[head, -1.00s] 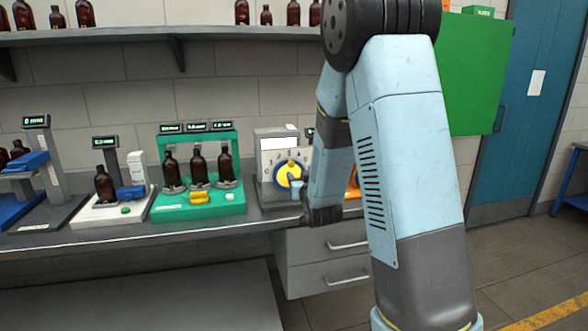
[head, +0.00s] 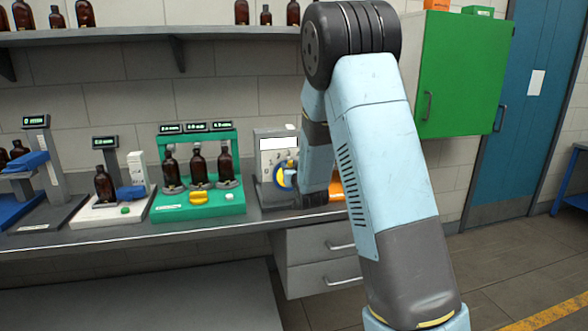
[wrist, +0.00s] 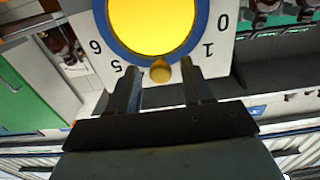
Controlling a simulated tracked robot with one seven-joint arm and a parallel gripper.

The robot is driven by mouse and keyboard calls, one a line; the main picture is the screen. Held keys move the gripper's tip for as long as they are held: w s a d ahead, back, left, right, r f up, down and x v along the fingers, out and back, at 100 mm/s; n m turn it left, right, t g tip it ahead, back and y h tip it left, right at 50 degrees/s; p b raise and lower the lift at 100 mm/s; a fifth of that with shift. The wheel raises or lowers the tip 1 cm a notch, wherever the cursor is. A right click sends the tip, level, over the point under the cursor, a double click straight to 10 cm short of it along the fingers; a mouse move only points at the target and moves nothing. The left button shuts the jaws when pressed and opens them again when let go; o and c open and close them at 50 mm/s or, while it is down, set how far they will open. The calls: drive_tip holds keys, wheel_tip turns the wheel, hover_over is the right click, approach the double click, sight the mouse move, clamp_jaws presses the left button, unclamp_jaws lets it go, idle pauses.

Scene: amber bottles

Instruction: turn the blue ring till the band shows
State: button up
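The blue ring (wrist: 203,22) surrounds a yellow disc (wrist: 150,22) on a pale dial plate with black numbers, seen upside down in the wrist view. A small yellow knob (wrist: 160,72) sits at the ring's edge, between the numbers 5 and 1. My gripper (wrist: 160,80) is open, its two dark fingers on either side of the knob with gaps showing. In the head view the ring (head: 278,182) is on the front of a grey box (head: 264,165), partly hidden by my arm. A plain white panel (head: 279,144) is above it; I see no band there.
A green rack (head: 190,209) with several amber bottles stands left of the box. Further left are a white scale (head: 100,213) and a blue stand. An orange object (head: 336,188) is partly hidden behind my arm. Drawers (head: 318,240) hang below the bench.

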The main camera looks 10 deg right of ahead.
clamp_jaws()
drive_tip(key=shift+d+f+m, duration=0.15)
drive_tip(key=shift+d+m, duration=0.45)
drive_tip(key=shift+m, duration=0.65)
drive_tip(key=shift+d+f+m, duration=0.15)
drive_tip(key=shift+d+m, duration=0.4)
drive_tip(key=shift+m, duration=0.7)
drive_tip(key=shift+o, duration=0.4)
unclamp_jaws()
drive_tip(key=s, duration=1.3)
drive_tip(key=shift+s, duration=0.4)
